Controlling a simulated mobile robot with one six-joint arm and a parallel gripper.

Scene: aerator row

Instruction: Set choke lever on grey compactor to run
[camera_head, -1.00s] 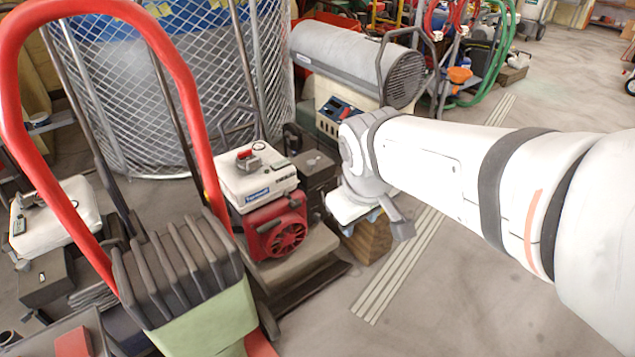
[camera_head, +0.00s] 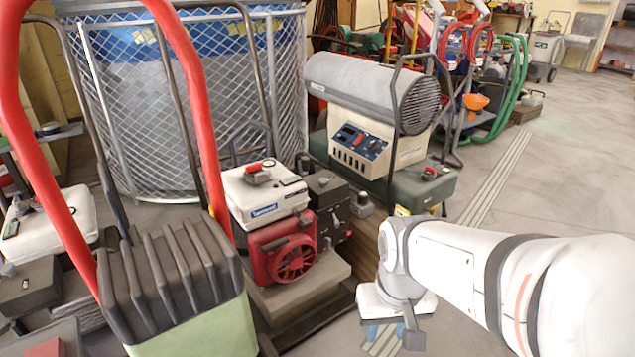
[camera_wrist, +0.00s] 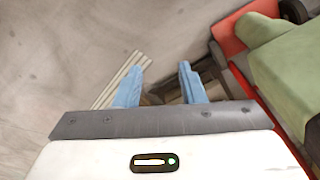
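A machine with a white tank (camera_head: 265,195), a red fan shroud (camera_head: 290,260) and a grey base plate (camera_head: 300,292) stands at the middle of the head view. It looks like the grey compactor. Small dark engine parts (camera_head: 335,210) sit on its right side; I cannot pick out the choke lever among them. My gripper (camera_head: 386,335) is to the right of and nearer than this machine, apart from it, pointing down. In the wrist view its two blue fingers (camera_wrist: 160,88) are spread with nothing between them, above the floor.
A green machine (camera_head: 205,325) with a tall red handle (camera_head: 190,90) stands in front at left. A grey cylindrical heater (camera_head: 365,85) stands behind, and a mesh cage (camera_head: 110,120) at back left. Clear floor (camera_head: 540,180) lies to the right.

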